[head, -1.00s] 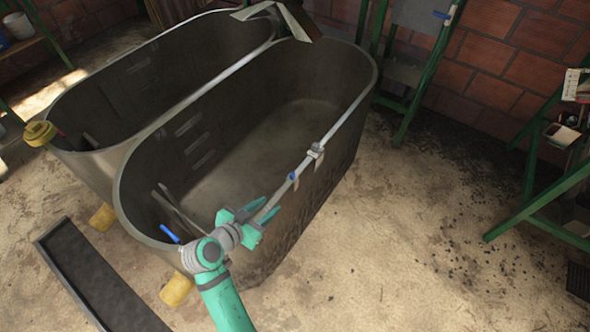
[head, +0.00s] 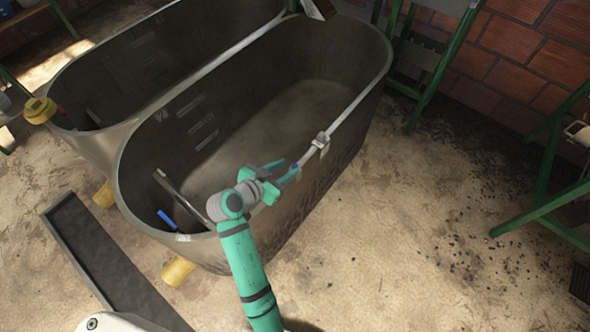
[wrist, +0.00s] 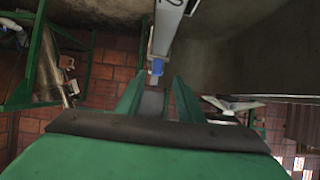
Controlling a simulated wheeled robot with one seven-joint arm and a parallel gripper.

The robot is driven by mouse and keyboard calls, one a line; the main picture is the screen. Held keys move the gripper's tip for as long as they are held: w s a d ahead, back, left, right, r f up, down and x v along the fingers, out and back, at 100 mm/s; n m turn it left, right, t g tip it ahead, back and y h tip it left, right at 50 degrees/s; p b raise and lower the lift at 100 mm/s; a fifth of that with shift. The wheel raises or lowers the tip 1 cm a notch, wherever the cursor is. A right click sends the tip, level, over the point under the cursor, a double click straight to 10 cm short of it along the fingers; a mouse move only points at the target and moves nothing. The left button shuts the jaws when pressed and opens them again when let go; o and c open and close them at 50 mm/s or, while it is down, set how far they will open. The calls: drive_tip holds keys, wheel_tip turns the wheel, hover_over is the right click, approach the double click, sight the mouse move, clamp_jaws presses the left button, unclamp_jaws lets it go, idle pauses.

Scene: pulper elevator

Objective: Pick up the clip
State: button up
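A small blue clip (wrist: 157,67) shows in the wrist view just past and between my fingertips, against a pale grey bar. In the head view it is a tiny blue spot (head: 294,166) on the near tub's right rim. My gripper (head: 284,171) is over that rim, close to the blue clip; I cannot tell whether it touches. In the wrist view the green fingers of my gripper (wrist: 156,82) stand apart with a gap between them, and I see nothing held. A grey clamp (head: 320,141) sits further along the rim.
The near tub (head: 125,205) stands beside a second tub (head: 70,140). A blue-handled item (head: 167,219) is at the near tub's front inner wall. A dark trough (head: 105,262) lies at lower left. Green stands (head: 545,205) are at right.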

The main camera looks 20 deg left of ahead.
sight(294, 166)
drive_tip(key=x, duration=0.5)
drive_tip(key=shift+s+d+f, duration=0.1)
drive_tip(key=shift+d, duration=0.2)
drive_tip(key=shift+c, duration=0.3)
clamp_jaws()
